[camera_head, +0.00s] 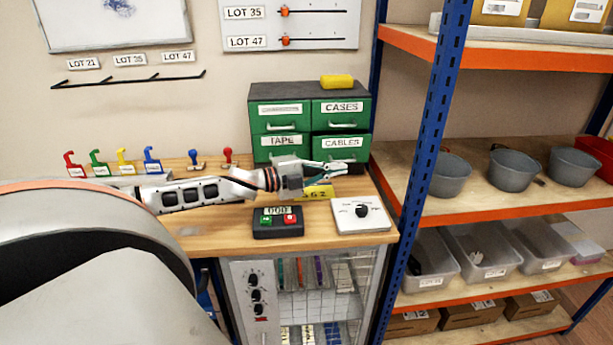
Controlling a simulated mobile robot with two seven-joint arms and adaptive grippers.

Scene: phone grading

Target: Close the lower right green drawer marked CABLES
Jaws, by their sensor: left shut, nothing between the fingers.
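The green drawer marked CABLES (342,144) is the lower right one in a dark cabinet (310,91) on the wooden bench. My left gripper (340,170) is shut and empty, right in front of the lower part of this drawer. I cannot tell whether the fingers touch it. My right gripper is not in view.
The TAPE drawer (283,141) is left of CABLES, and the CASES drawer (341,107) is above it. A yellow block (337,82) lies on the cabinet. A dark button box (278,222) and a white dial box (361,214) stand in front. A blue rack post (436,120) rises at right.

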